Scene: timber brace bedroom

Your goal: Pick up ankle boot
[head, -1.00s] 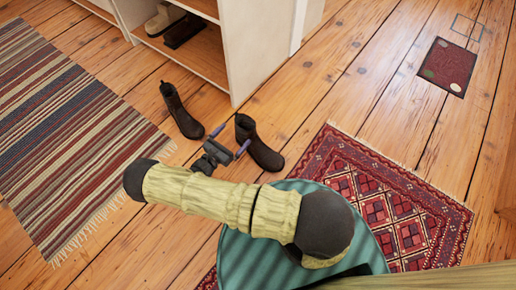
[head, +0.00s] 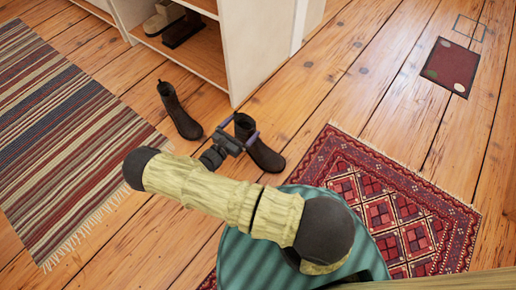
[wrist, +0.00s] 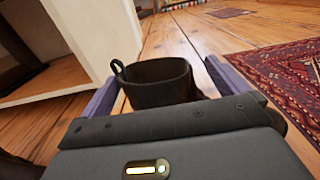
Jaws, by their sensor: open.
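Two dark brown ankle boots stand on the wooden floor in the head view. The right boot (head: 262,150) is upright beside my gripper (head: 239,134). Its shaft (wrist: 158,84) shows in the wrist view between my gripper's two purple fingers (wrist: 160,86), with a pull loop at its left. My gripper is open, one finger on each side of the shaft. I cannot tell whether either finger touches it. The left boot (head: 178,112) stands apart, further left.
A white shelf unit (head: 245,60) with shoes (head: 180,28) inside stands behind the boots. A striped rug (head: 65,130) lies left, a red patterned rug (head: 400,215) right. A small dark red mat (head: 450,66) lies far right on open floor.

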